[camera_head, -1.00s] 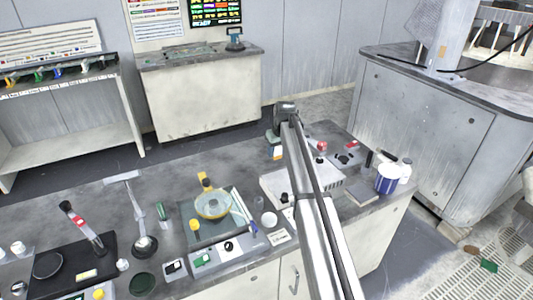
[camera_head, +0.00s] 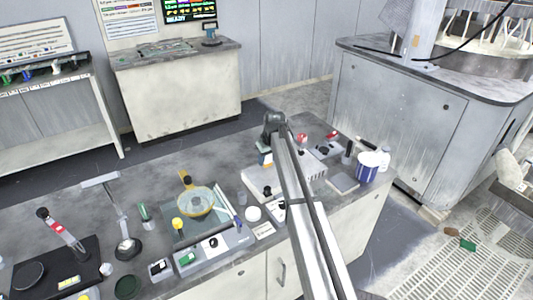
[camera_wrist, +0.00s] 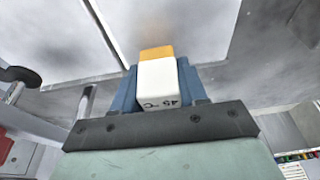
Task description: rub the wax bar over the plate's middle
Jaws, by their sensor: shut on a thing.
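The wax bar (camera_wrist: 158,82) is a white block with an orange end, marked "45 °C". My gripper (camera_wrist: 157,66) is shut on it, with blue fingers at its sides. In the head view my gripper (camera_head: 265,150) is above the far part of the bench, and the bar (camera_head: 265,160) shows small below it. A round, pale yellow-rimmed plate (camera_head: 198,202) lies on a dark panel left of my gripper; it looks like the plate, though I cannot be sure. The bar is apart from it.
A white box-shaped unit (camera_head: 255,178) stands below and near my gripper. A blue-and-white tub (camera_head: 368,166) and a white bottle (camera_head: 384,160) are at the bench's right. Control boxes (camera_head: 213,243) stand in front of the plate.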

